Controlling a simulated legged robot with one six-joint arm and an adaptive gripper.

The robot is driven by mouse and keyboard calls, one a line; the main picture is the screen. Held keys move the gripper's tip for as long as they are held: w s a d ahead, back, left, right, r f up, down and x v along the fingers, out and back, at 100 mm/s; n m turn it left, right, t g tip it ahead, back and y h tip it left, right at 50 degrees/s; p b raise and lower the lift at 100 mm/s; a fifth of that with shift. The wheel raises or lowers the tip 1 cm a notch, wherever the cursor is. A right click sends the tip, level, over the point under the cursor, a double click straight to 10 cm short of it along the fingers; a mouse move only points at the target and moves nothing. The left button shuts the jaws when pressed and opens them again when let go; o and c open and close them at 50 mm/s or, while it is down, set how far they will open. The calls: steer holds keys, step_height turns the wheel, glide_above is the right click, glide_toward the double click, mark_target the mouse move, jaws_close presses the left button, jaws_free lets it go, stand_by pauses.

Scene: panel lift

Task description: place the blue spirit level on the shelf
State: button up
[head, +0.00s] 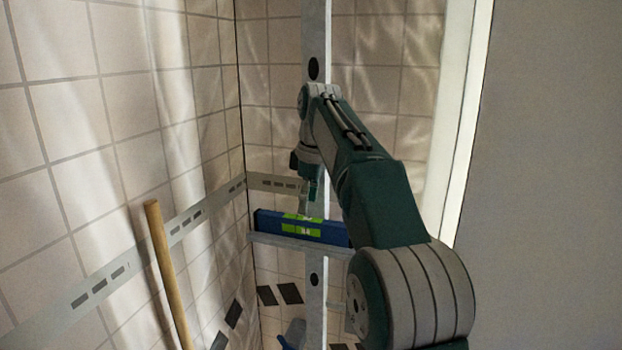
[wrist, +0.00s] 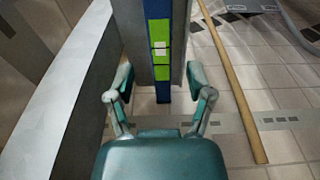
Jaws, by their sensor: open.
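The blue spirit level (head: 325,232), with bright green patches, lies lengthwise on the narrow grey shelf (head: 290,243) in front of the upright metal post. In the wrist view the level (wrist: 161,28) runs up the middle of the picture, with the grey shelf edge (wrist: 131,35) along it. My gripper (head: 305,206) points down just above the green part of the level. In the wrist view my gripper (wrist: 158,80) is open, its fingers apart on either side of the level's line. No contact with the level is visible. My arm hides the level's right end in the head view.
A wooden pole (head: 169,275) leans at the left, also visible in the wrist view (wrist: 234,85). A slotted metal rail (head: 120,270) runs along the left tiled wall. The metal post (head: 316,50) rises behind my gripper. A grey wall (head: 555,180) fills the right.

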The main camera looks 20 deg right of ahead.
mark_target(312, 221)
steer(key=r, duration=0.4)
steer(key=shift+s+d+r, duration=0.1)
steer(key=shift+d+r, duration=0.2)
steer(key=shift+r, duration=0.1)
steer(key=shift+s+r, duration=0.1)
steer(key=shift+r, duration=0.25)
steer(key=shift+s, duration=0.1)
steer(key=s+a+f+m+t, duration=0.1)
steer(key=s+m, duration=0.2)
steer(key=s, duration=0.4)
steer(key=s+f+m+t, duration=0.2)
steer(key=s+m, duration=0.1)
steer(key=s, duration=0.5)
steer(key=s+f+m+t+h, duration=0.1)
steer(key=s+f+m, duration=0.4)
steer(key=s+f, duration=1.1)
steer(key=shift+f+t, duration=0.4)
steer(key=shift+f, duration=0.15)
